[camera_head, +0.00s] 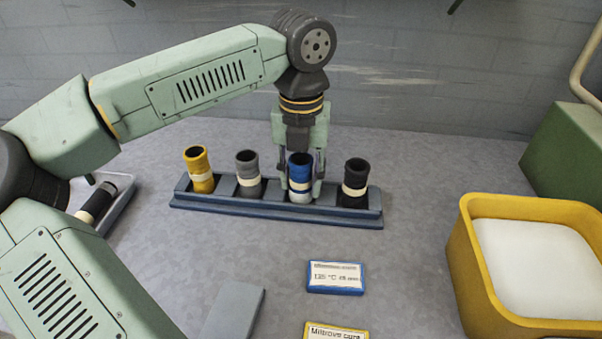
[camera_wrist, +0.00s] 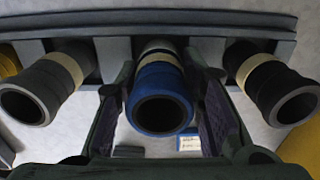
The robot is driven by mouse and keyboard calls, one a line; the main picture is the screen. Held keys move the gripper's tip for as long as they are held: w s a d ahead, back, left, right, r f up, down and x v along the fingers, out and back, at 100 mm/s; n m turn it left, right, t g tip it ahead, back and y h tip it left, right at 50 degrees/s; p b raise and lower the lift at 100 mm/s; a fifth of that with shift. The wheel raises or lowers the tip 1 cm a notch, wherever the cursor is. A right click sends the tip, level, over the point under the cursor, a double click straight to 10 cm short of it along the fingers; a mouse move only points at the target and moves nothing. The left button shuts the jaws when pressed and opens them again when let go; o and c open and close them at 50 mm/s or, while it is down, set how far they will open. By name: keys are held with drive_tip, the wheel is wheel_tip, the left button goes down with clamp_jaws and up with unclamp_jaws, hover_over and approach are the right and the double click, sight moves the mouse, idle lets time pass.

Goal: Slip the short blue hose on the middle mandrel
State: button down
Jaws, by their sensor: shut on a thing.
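The short blue hose (camera_head: 300,162) stands upright in the rack (camera_head: 270,207), third from the left, with a pale band round its lower part. My gripper (camera_head: 302,184) comes down from above, with one finger on each side of the hose, and is shut on it. In the wrist view the blue hose (camera_wrist: 160,74) shows its open end between the two dark fingers (camera_wrist: 165,100). Its lower end is hidden in the rack. I cannot make out a mandrel in either view.
The rack also holds a yellow hose (camera_head: 199,166), a grey hose (camera_head: 248,166) and a black hose (camera_head: 356,174). A dark hose (camera_head: 97,203) lies in a tray at the left. A yellow bin (camera_head: 465,250) stands at the right.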

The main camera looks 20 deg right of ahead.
drive_tip(key=shift+f, duration=0.2)
drive_tip(key=c, duration=1.1)
unclamp_jaws()
drive_tip(key=shift+r, duration=0.1)
wheel_tip(320, 180, up, 12)
drive_tip(key=shift+r+b, duration=0.15)
drive_tip(key=shift+b, duration=0.25)
